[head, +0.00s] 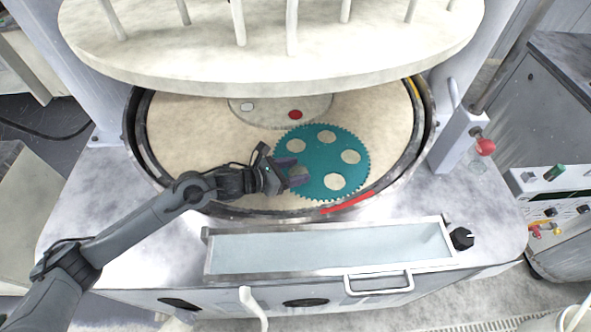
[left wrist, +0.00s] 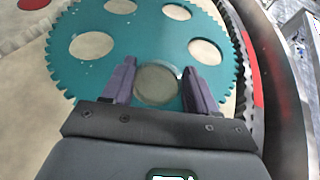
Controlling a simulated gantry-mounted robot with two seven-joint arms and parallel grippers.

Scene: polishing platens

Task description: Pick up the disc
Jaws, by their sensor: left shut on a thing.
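A teal toothed carrier (head: 321,191) with several round holes lies on the beige platen. In the left wrist view the carrier (left wrist: 85,78) fills the upper middle. A round, greyish, glassy disc (left wrist: 157,84) shows at its near hole, between the two dark fingers of my left gripper (left wrist: 160,66). The fingers are shut on the disc, one on each side. In the head view my left gripper (head: 298,174) reaches over the carrier's left edge and partly hides that hole. I cannot tell whether the disc is lifted clear of the platen. My right gripper is not in view.
The platen (head: 190,140) sits inside a dark ring wall with a red strip (head: 347,201) at the front. A thick upper plate (head: 270,60) hangs above its rear. A shallow tray (head: 330,247) with a handle lies in front, and a red-knobbed post (head: 462,140) stands right.

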